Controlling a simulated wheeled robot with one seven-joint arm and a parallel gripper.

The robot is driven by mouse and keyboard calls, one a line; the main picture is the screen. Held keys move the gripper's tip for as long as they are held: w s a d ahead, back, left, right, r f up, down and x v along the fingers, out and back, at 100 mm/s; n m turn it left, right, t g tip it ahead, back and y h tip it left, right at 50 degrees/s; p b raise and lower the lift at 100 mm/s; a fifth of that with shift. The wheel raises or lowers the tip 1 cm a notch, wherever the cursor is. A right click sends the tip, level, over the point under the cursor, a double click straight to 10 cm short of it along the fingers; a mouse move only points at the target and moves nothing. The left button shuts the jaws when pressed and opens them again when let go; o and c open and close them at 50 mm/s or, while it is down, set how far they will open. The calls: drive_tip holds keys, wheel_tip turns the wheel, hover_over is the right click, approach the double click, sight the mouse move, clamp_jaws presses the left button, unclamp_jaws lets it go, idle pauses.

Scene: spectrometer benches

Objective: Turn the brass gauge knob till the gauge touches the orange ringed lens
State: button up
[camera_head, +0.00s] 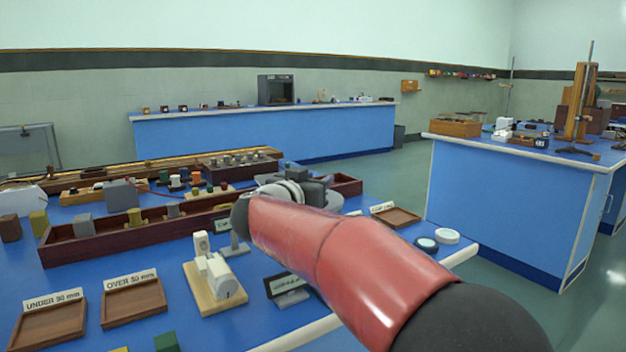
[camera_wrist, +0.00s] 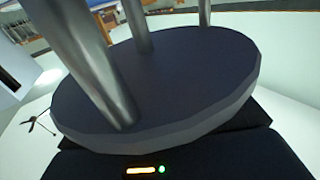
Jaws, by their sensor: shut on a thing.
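My gripper (camera_head: 318,188) shows small and dark beyond my red arm, over the long front bench. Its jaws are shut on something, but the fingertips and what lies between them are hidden. In the wrist view a large dark round disc (camera_wrist: 185,85) with several upright metal rods fills the middle, very close to the camera. I cannot tell whether it belongs to the gauge. I can make out neither the brass gauge knob nor the orange ringed lens. Two round lens-like discs, one dark-rimmed (camera_head: 427,244) and one white (camera_head: 447,236), lie at the bench's right end.
The blue front bench holds a long wooden tray (camera_head: 130,238), a small device on a wooden base (camera_head: 213,283), and trays labelled UNDER 50 mm (camera_head: 48,325) and OVER 50 mm (camera_head: 134,300). A small tray (camera_head: 397,216) stands right of my arm. Another blue bench (camera_head: 510,205) stands farther right.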

drive_tip(key=m+g+h, duration=0.4)
drive_tip(key=h, duration=0.1)
drive_tip(key=shift+s+d+h, duration=0.15)
drive_tip(key=shift+h, duration=0.15)
drive_tip(key=shift+s+d+m+g+h, duration=0.15)
drive_tip(key=shift+m+g+h, duration=0.45)
drive_tip(key=shift+m+g, duration=0.2)
drive_tip(key=shift+r, duration=0.1)
drive_tip(key=o, duration=1)
drive_tip(key=v, duration=0.8)
